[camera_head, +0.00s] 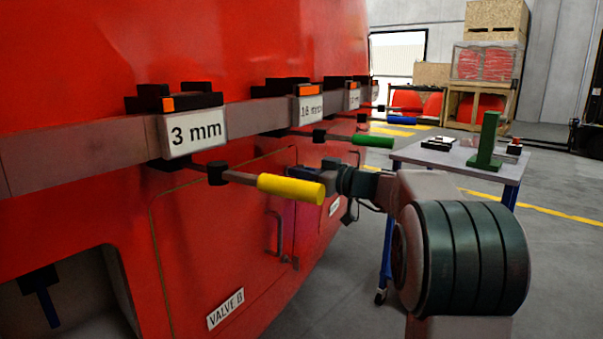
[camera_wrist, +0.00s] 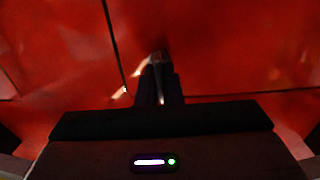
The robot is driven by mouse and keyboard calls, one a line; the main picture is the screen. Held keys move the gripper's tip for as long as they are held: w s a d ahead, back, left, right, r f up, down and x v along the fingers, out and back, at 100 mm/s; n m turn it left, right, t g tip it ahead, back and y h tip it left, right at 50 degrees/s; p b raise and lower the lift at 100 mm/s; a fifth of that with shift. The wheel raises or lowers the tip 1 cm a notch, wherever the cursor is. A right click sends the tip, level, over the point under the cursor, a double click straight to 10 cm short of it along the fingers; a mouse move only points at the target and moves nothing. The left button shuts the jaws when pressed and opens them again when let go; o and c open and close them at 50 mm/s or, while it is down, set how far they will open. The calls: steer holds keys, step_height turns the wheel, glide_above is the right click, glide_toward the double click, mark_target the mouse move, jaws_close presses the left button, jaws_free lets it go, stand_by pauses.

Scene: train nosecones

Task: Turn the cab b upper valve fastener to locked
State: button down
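The red valve B hatch (camera_head: 225,230) is on the train nose, with a "VALVE B" label (camera_head: 226,308) at its lower edge. My gripper shows in the wrist view (camera_wrist: 160,82) as dark fingers close together, pointing at the red panel near where its dark seams meet. A small pale, glinting piece (camera_wrist: 145,66) lies at the fingertips, too dark and blurred to identify. In the head view my wrist is beside the hatch's upper right, partly behind the yellow handle, and the fingertips are hidden. I cannot make out the upper fastener or its state.
A yellow handle (camera_head: 291,188) under the "3 mm" plate (camera_head: 193,134) sticks out close to my wrist. Green (camera_head: 372,141) and blue (camera_head: 402,120) handles project farther along. A grey table (camera_head: 440,158) stands at right. Open floor lies beyond it.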

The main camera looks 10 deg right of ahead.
steer(key=shift+m+b, duration=0.3)
steer(key=m+b, duration=0.2)
steer(key=m, duration=0.1)
steer(key=shift+d+f+m, duration=0.1)
steer(key=shift+f+m, duration=0.05)
steer(key=shift+m, duration=0.15)
steer(key=m+b, duration=0.1)
steer(key=m, duration=0.3)
steer(key=shift+w+m, duration=0.1)
steer(key=shift+m, duration=0.2)
steer(key=shift+d+m+p, duration=0.1)
steer(key=shift+m+p, duration=1.05)
steer(key=shift+m, duration=3.45)
steer(key=shift+f, duration=0.1)
steer(key=c, duration=1.6)
jaws_free()
